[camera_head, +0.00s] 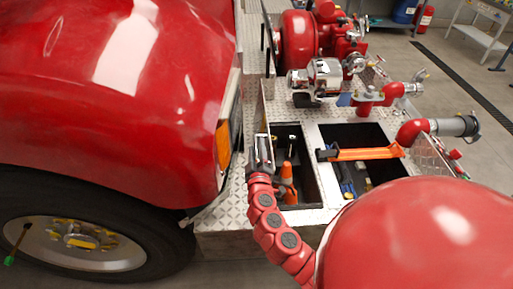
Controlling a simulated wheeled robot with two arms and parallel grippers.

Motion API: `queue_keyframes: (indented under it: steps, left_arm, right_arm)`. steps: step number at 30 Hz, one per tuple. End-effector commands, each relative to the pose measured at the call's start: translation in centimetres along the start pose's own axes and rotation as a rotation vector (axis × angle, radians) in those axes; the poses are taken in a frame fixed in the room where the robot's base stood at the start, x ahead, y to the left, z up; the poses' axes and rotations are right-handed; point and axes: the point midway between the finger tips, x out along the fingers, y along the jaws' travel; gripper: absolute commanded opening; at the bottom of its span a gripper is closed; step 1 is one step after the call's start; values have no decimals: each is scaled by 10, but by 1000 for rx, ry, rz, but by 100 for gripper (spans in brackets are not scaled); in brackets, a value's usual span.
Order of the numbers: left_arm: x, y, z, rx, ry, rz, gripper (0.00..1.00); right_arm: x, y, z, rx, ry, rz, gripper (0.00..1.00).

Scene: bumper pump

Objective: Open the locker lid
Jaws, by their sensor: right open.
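The locker in the bumper deck shows two uncovered compartments in the head view. The left compartment (307,176) is narrow and dark, with an orange cone-like item (287,174) inside. The wider right compartment (338,137) holds tools. A thin upright plate edge (263,106) stands at the locker's left side; I cannot tell whether it is the lid. My right gripper (263,142) is open, at the left rim of the left compartment. I cannot tell whether it touches the rim or a panel. My left gripper is out of view.
An orange-handled tool (365,154) lies across the right compartment. A red and chrome pump (322,75) stands behind the locker, with red pipe outlets (412,131) at right. The red fender (110,90) and the wheel (85,240) crowd the left side.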

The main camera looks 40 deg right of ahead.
Motion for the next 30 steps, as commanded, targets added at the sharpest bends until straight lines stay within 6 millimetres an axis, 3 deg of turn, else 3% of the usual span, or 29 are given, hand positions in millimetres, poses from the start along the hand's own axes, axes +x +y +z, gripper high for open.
queue_keyframes:
  steps: [5,13,30]
  left_arm:
    - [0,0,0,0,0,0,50]
    - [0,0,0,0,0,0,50]
    - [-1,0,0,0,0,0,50]
  right_arm:
    - [0,0,0,1,1,0,46]
    - [0,-1,0,1,1,-1,1]
    - [-1,-4,3,3,-4,-7,0]
